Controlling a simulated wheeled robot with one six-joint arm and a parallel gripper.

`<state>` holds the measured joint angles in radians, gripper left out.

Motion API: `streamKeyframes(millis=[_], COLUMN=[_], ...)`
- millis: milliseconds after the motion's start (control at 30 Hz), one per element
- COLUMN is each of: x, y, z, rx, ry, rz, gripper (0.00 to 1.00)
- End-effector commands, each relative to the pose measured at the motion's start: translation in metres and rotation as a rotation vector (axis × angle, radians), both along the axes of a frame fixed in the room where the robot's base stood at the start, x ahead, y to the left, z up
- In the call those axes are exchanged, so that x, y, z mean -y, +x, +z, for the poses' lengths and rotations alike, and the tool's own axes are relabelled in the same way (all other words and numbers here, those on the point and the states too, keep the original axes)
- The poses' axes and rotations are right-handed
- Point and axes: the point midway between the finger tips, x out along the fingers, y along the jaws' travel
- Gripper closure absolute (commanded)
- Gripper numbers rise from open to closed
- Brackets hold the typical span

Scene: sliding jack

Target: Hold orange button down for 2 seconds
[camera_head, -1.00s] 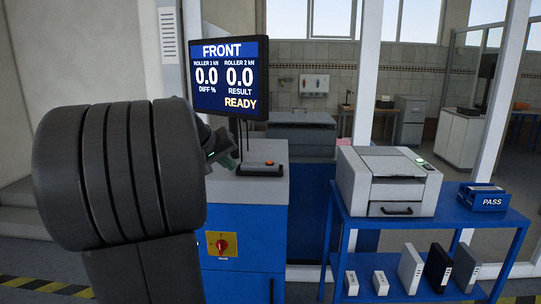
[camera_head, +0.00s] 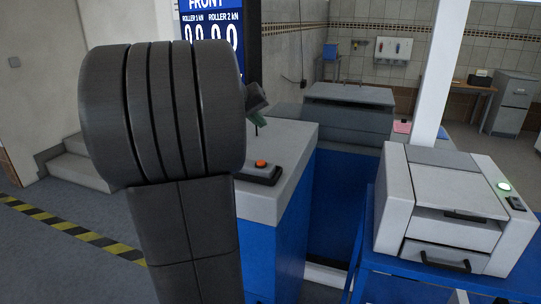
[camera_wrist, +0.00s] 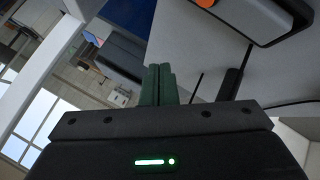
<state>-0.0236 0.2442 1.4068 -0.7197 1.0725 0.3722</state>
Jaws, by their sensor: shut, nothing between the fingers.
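The orange button (camera_head: 261,164) sits on a small dark box (camera_head: 262,175) on the grey top of the blue cabinet (camera_head: 279,203). In the wrist view the orange button (camera_wrist: 206,2) is cut by the top edge, up and to the right of the fingers. My gripper (camera_head: 256,124) shows partly behind my dark arm, above the cabinet top and behind the button box. Its green fingers (camera_wrist: 158,84) are together with nothing between them. The fingertips are apart from the button.
The monitor (camera_head: 219,45) stands behind my arm, partly hidden. A grey printer (camera_head: 450,200) with a green light is on a blue table at the right. A white post (camera_head: 433,80) rises behind it. Stairs (camera_head: 75,165) are at the left.

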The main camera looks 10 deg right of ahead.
Motion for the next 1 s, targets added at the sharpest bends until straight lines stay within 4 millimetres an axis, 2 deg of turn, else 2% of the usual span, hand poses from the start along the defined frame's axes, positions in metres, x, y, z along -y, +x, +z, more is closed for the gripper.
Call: streamKeyframes(millis=[567, 767, 1000], x=[0.0, 0.0, 0.0], y=[0.0, 0.0, 0.0], z=[-0.005, -0.023, -0.058], rx=[0.0, 0.0, -0.001], ry=[0.0, 0.0, 0.001], rz=[0.0, 0.0, 0.001], gripper=[1.0, 1.0, 1.0])
